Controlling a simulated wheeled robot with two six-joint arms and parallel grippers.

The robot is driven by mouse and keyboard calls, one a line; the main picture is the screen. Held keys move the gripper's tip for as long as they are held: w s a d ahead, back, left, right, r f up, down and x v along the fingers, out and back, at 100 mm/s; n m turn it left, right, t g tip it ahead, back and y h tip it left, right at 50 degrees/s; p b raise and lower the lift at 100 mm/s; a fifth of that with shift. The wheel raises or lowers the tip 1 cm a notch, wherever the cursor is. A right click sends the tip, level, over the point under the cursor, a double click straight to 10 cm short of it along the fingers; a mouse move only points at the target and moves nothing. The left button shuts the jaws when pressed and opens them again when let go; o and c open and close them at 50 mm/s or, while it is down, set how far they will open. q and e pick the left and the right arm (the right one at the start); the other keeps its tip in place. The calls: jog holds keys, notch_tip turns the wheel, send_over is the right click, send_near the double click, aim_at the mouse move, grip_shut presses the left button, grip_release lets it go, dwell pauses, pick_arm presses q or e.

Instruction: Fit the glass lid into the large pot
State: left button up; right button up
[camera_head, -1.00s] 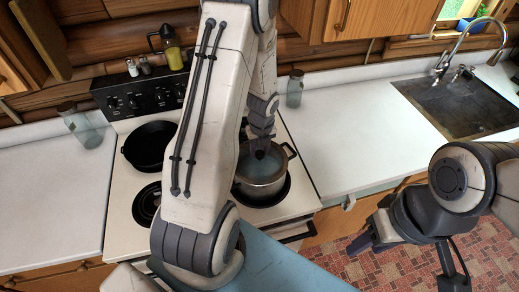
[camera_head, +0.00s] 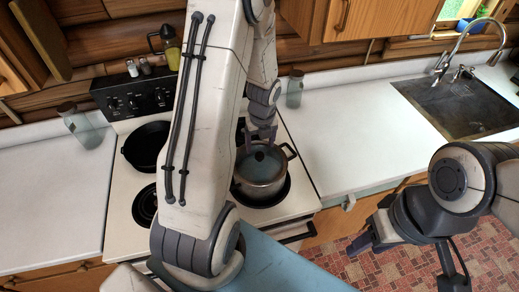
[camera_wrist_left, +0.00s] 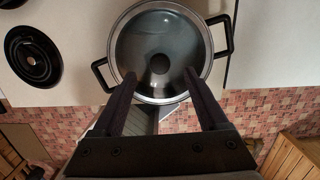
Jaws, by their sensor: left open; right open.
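The large pot (camera_head: 262,186) is silver with two dark handles and stands on the right front of the stove. The glass lid (camera_head: 268,163) lies on the pot's top with its dark knob showing. In the left wrist view the lid (camera_wrist_left: 142,45) sits inside the pot's rim (camera_wrist_left: 112,40), looking roughly level, with the round knob near its middle. My left gripper (camera_head: 262,135) is open and empty above the lid, behind the knob in the head view. Its two fingers (camera_wrist_left: 158,85) point toward the pot in the wrist view. My right gripper (camera_head: 362,245) is open and empty over the floor at the right, away from the pot.
A black skillet (camera_head: 145,146) sits on the left rear burner, and the left front burner (camera_head: 146,205) is bare. A glass jar (camera_head: 294,90) stands behind the pot on the right counter. The white counter (camera_head: 360,130) is otherwise clear up to the sink (camera_head: 460,105).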

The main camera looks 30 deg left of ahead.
aim_at(261, 158)
pick_arm(q)
jog(key=r, duration=0.5)
jog(key=shift+s+d+r+b, duration=0.25)
jog(key=shift+d+r+b, duration=0.05)
jog(key=shift+r+b, duration=0.1)
